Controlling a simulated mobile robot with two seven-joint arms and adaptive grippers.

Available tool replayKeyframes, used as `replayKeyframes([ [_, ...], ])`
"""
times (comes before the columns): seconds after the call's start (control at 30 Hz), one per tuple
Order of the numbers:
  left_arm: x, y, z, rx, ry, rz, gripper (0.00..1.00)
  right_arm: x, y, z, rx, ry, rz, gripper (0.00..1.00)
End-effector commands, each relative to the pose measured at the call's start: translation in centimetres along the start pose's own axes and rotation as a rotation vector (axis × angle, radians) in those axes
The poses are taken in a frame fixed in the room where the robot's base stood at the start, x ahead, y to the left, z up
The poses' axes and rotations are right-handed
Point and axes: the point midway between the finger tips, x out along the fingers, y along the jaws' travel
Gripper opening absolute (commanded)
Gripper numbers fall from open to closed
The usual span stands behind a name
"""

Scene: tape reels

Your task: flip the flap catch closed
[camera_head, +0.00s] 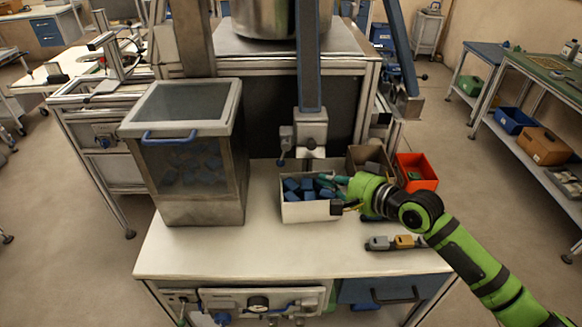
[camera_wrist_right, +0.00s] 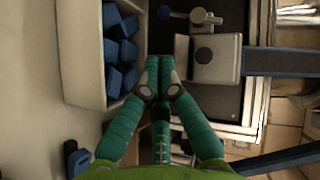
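My right gripper (camera_head: 337,181) reaches in from the right over the white bin of blue blocks. In the right wrist view its teal fingers (camera_wrist_right: 159,76) come together at the tips, with nothing visible between them. A grey block (camera_head: 311,132) at the foot of the blue post carries a small lever with a blue knob (camera_head: 282,161). The block (camera_wrist_right: 215,58) and the lever (camera_wrist_right: 200,17) lie beyond the fingertips in the right wrist view, apart from them. I cannot tell for certain whether this is the flap catch. My left gripper is not in view.
The white bin (camera_head: 310,212) stands mid-table. A lidded clear container (camera_head: 190,185) with a blue handle stands left. A brown box (camera_head: 369,155) and an orange bin (camera_head: 417,172) stand behind my right arm. The front left of the table (camera_head: 210,255) is clear.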

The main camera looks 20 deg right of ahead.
Motion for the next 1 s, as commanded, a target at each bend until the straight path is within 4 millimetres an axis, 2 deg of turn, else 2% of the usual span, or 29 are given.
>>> replayKeyframes([
  [0.3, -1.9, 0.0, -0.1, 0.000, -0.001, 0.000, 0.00, 6.4, -0.5, 0.0, 0.001, -0.002, -0.002, 0.00],
  [0.5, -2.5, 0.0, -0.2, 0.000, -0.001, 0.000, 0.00, 9.9, -0.3, 0.0, 0.001, -0.001, -0.001, 0.00],
  [0.7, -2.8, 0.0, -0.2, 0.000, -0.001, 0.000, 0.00, 12.0, -0.1, 0.0, 0.000, -0.001, 0.000, 0.00],
  [1.0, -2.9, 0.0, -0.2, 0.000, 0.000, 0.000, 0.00, 12.7, -0.1, 0.1, -0.001, -0.002, 0.000, 0.00],
])
